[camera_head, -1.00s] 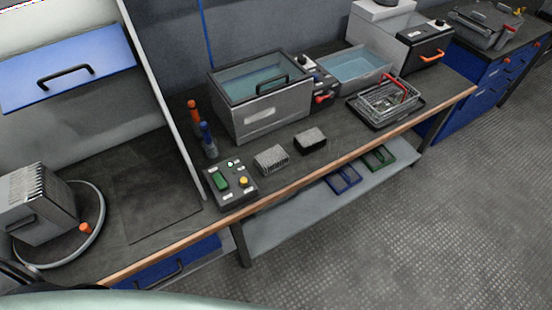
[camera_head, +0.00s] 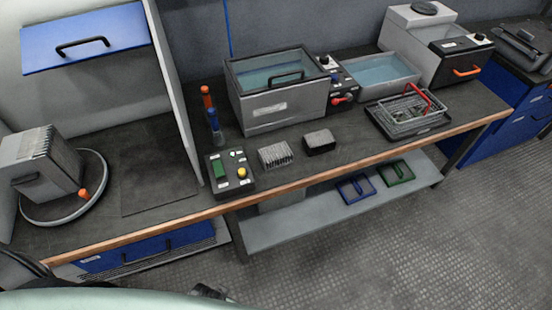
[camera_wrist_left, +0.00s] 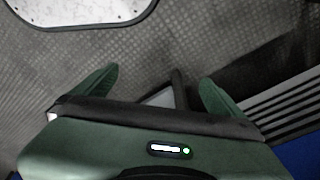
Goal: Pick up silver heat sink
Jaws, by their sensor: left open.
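The silver heat sink (camera_head: 275,154) is a small finned block lying on the dark bench top, near its front edge. It sits between the control box (camera_head: 229,172) and a darker block (camera_head: 319,141), apart from both. My left gripper (camera_wrist_left: 158,88) shows in the left wrist view with its two green fingers spread and nothing between them. It is over the floor, away from the heat sink, which is not in that view. My right gripper is not in view.
Behind the heat sink stands a lidded bath (camera_head: 277,108). Orange and blue bottles stand behind the control box. A wire basket (camera_head: 408,112) is at the right, and a grey divider (camera_head: 174,80) rises at the left. The bench's wooden front edge is clear before the heat sink.

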